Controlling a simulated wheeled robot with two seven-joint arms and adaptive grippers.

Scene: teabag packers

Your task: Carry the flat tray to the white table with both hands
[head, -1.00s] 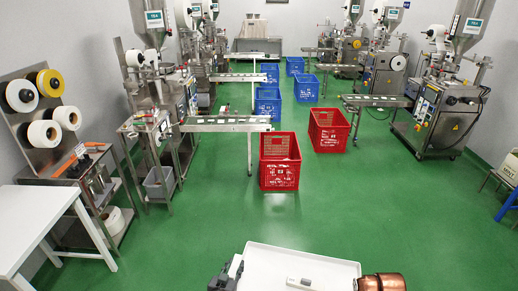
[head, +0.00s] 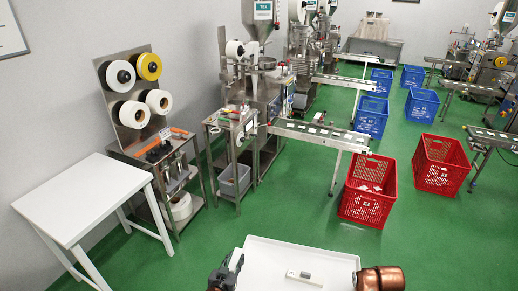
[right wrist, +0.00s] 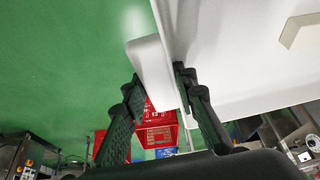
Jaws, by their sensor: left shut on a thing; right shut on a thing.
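The flat white tray (head: 290,258) is held in front of me at the bottom of the head view. A small whitish device (head: 304,276) lies on it. My left gripper (head: 232,268) is at the tray's left edge and shut on it. My right gripper is shut on the tray's rim (right wrist: 152,65), which passes between its dark fingers (right wrist: 158,100) in the right wrist view. In the head view my right arm's copper-coloured part hides that gripper. The white table (head: 85,198) stands at the left against the wall, with its visible top bare.
A steel rack with yellow and white spools (head: 140,90) stands just right of the white table. Red crates (head: 368,205) and tea machines with conveyors (head: 320,133) stand farther right. Green floor (head: 220,235) is clear between the tray and the table.

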